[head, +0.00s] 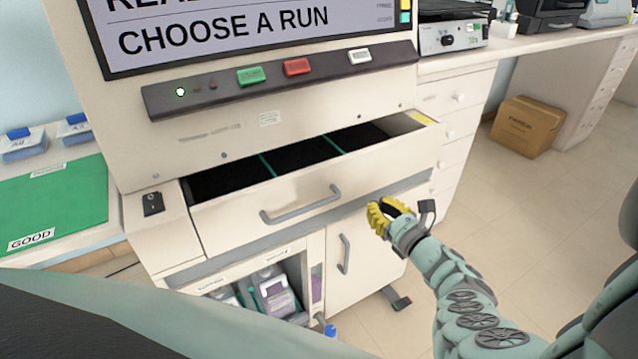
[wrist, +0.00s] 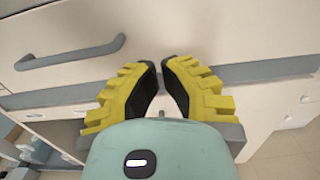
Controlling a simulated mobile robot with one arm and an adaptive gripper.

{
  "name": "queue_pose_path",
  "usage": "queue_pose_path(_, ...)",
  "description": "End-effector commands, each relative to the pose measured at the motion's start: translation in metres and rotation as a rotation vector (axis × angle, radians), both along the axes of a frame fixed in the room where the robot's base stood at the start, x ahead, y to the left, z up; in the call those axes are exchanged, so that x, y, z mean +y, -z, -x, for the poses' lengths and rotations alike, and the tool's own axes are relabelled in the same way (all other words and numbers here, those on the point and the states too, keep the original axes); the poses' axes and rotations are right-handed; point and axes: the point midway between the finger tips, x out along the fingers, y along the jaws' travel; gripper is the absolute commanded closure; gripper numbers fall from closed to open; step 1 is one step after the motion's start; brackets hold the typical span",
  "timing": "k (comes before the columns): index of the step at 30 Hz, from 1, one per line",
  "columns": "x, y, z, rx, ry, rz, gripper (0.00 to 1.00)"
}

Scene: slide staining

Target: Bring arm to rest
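My gripper (head: 378,212) has yellow ribbed fingers with dark inner pads. It is in front of the right part of the cream staining machine (head: 290,130), to the right of the open drawer's handle and above the lower door's handle. In the wrist view, my gripper (wrist: 159,64) has its fingertips close together with a narrow gap between them. Nothing is held between them. My arm (head: 455,275) reaches in from the lower right.
The drawer (head: 300,200) is pulled out, showing dark compartments with green dividers. Its grey handle (head: 300,205) sticks out. Below are a shelf of bottles (head: 270,290) and a door with a handle (head: 344,255). A cardboard box (head: 527,127) sits on the floor; open floor lies right.

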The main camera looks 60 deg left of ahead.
Motion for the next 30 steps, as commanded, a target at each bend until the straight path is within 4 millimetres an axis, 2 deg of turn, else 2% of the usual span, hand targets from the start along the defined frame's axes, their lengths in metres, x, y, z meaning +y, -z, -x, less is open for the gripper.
queue_pose_path(3,-0.019,-0.002,-0.002,-0.002,0.010,0.003,1.00)
queue_pose_path(9,-0.039,-0.001,-0.001,-0.003,0.008,0.000,1.00)
queue_pose_path(22,-0.047,0.002,0.000,-0.007,0.015,0.022,1.00)
queue_pose_path(26,-0.061,0.019,-0.013,-0.049,0.097,0.166,1.00)
queue_pose_path(29,-0.090,0.042,-0.032,-0.127,0.207,0.378,1.00)
queue_pose_path(30,-0.107,0.051,-0.041,-0.167,0.254,0.478,1.00)
